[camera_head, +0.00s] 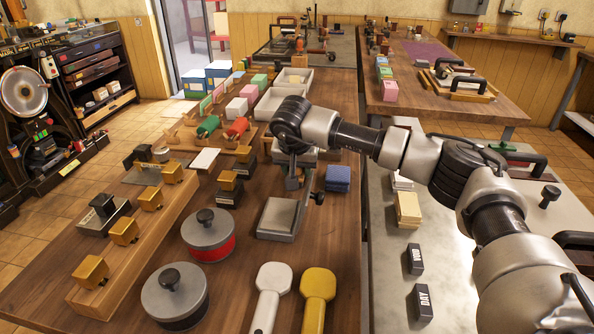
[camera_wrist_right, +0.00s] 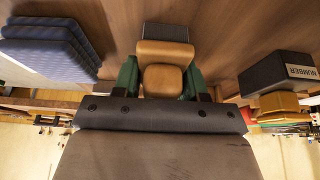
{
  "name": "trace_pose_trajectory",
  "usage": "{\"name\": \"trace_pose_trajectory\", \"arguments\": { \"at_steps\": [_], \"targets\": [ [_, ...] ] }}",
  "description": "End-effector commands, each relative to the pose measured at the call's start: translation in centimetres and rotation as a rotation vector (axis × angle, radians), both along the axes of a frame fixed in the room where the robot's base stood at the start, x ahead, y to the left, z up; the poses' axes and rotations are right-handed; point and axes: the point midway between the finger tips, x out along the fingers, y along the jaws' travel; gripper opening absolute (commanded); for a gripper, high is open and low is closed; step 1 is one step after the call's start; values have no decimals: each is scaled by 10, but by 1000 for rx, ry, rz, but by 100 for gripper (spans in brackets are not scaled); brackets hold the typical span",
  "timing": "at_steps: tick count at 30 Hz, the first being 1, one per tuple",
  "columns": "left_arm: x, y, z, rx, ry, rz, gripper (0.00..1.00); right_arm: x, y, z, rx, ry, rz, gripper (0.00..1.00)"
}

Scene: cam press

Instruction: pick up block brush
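The block brush (camera_wrist_right: 163,52) has a tan wooden body and grip and a dark grey end. In the right wrist view it is at the top middle, between the green fingers of my right gripper. The fingers flank its grip with no clear gap, but I cannot tell whether they press on it. In the head view my right gripper (camera_head: 296,180) reaches down low over the wooden table, and the brush cannot be made out clearly there. My left gripper is not in view.
A blue cloth stack (camera_head: 338,178) sits right of the gripper; it also shows in the wrist view (camera_wrist_right: 50,45). A grey metal box (camera_head: 279,218) lies in front. Stamps (camera_head: 229,188) stand left, one marked NUMBER (camera_wrist_right: 285,75) in the wrist view. Round pots (camera_head: 208,233) stand nearer.

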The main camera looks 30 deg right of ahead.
Motion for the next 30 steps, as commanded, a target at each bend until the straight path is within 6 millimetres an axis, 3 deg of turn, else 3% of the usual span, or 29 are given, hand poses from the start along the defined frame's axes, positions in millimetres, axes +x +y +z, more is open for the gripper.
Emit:
{"name": "trace_pose_trajectory", "arguments": {
  "at_steps": [1,3,14,22,30],
  "targets": [
    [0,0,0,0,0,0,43,0,0,0,0,0,0,28],
    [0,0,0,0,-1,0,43,0,0,0,0,0,0,17],
    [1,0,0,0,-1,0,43,0,0,5,0,-2,-1,17],
    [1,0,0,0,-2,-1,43,1,0,42,1,-6,0,17],
    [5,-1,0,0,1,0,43,-35,-42,73,0,-4,-4,17]
  ]
}}
